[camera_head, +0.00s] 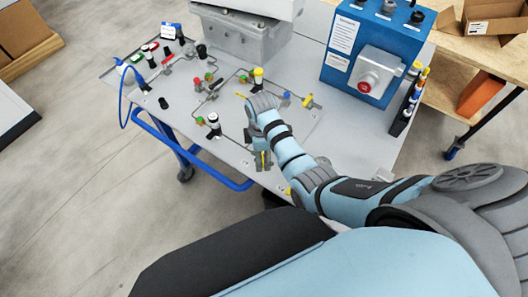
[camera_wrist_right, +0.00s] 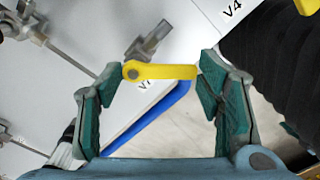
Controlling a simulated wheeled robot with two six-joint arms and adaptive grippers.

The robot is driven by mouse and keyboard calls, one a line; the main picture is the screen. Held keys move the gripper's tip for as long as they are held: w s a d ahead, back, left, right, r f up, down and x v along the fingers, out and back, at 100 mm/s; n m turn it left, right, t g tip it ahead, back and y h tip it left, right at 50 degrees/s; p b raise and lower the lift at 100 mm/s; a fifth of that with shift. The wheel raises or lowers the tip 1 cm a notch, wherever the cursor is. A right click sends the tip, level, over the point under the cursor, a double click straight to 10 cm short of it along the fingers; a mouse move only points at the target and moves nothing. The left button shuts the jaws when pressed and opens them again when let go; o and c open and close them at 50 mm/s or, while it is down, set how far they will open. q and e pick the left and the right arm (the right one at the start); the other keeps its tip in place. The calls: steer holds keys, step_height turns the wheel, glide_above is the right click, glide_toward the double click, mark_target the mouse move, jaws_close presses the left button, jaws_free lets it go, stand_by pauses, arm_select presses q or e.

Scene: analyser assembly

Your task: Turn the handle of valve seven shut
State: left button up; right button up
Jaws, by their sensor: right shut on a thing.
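The yellow handle of valve seven (camera_wrist_right: 165,71) lies across between the fingers of my right gripper (camera_wrist_right: 158,75) in the right wrist view, beside a partly covered label that starts with V7. Its right end touches the right finger's teal pad and its round pivot end is close to the left finger. The fingers stand wide, shut on the handle lengthwise. In the head view my right gripper (camera_head: 262,158) points down at the table's front edge, and the wrist hides part of the panel. My left gripper is not in view.
The grey panel table (camera_head: 345,135) carries several valves, pipes and fittings. A blue box with a red knob (camera_head: 368,82) stands at the back right, beside a rack of markers (camera_head: 408,105). A V4 label (camera_wrist_right: 232,10) is near the top of the wrist view. A blue rail (camera_wrist_right: 150,115) runs below the handle.

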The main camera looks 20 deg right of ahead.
steer(key=m, duration=0.3)
steer(key=a+m, duration=0.1)
steer(key=shift+w+r, duration=0.15)
steer(key=shift+w, duration=0.25)
steer(key=shift+w+a+m, duration=0.15)
steer(key=shift+w+m, duration=0.05)
steer(key=shift+m, duration=0.85)
steer(key=shift+w+a+m, duration=0.1)
steer(key=shift+w+m, duration=0.1)
steer(key=shift+m, duration=0.85)
steer(key=shift+r, duration=0.1)
steer(key=o, duration=0.9)
steer(key=shift+o, duration=1.2)
steer(key=shift+a, duration=0.1)
step_height(320, 180, up, 7)
